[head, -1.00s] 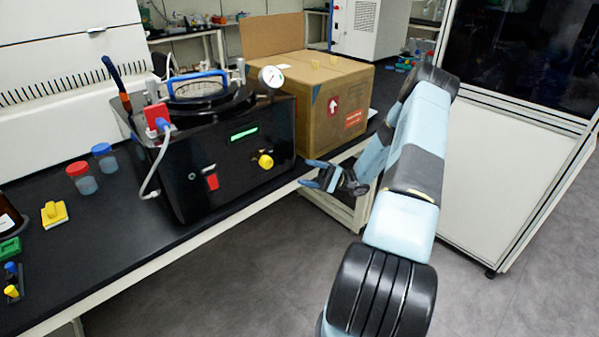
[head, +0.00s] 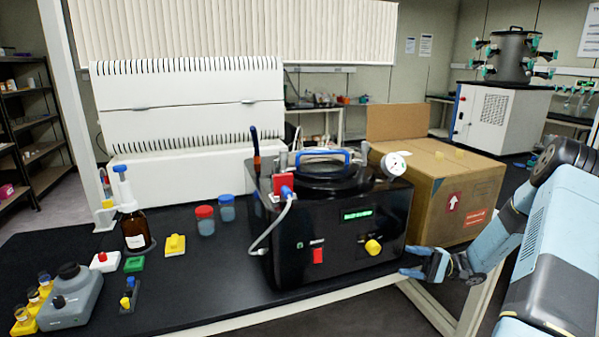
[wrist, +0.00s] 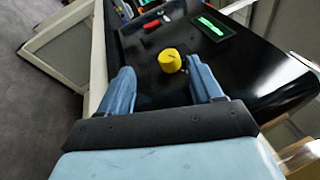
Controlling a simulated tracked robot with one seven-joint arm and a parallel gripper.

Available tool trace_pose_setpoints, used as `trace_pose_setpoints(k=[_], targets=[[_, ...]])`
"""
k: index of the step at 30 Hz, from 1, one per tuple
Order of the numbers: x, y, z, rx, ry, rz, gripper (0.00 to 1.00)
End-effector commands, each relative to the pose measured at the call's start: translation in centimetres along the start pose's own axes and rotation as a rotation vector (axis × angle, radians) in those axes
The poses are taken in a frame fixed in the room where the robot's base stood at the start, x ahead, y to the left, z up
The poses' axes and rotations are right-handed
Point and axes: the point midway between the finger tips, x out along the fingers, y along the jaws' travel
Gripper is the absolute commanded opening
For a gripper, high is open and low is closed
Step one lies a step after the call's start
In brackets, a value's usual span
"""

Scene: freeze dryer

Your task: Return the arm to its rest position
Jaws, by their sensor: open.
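My gripper (head: 412,262) is at the right of the head view, just right of the black freeze dryer's front corner and near the bench's front edge. Its blue fingers are apart and empty. In the wrist view my gripper (wrist: 158,88) points at the front panel of the freeze dryer (wrist: 240,75). The yellow knob (wrist: 170,61) shows between and beyond the fingers; I see no contact. In the head view the freeze dryer (head: 340,270) stands on the bench with its green display lit, and its yellow knob (head: 373,247) faces front. My arm comes in from the right edge.
A cardboard box (head: 420,205) stands on the bench right of the dryer. Floor is open in front of the bench.

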Motion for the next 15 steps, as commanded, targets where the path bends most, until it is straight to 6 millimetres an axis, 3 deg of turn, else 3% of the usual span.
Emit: trace_pose_setpoints(k=[15], targets=[[8.0,-5.6,5.0,0.108,-0.117,0.534,0.65]])
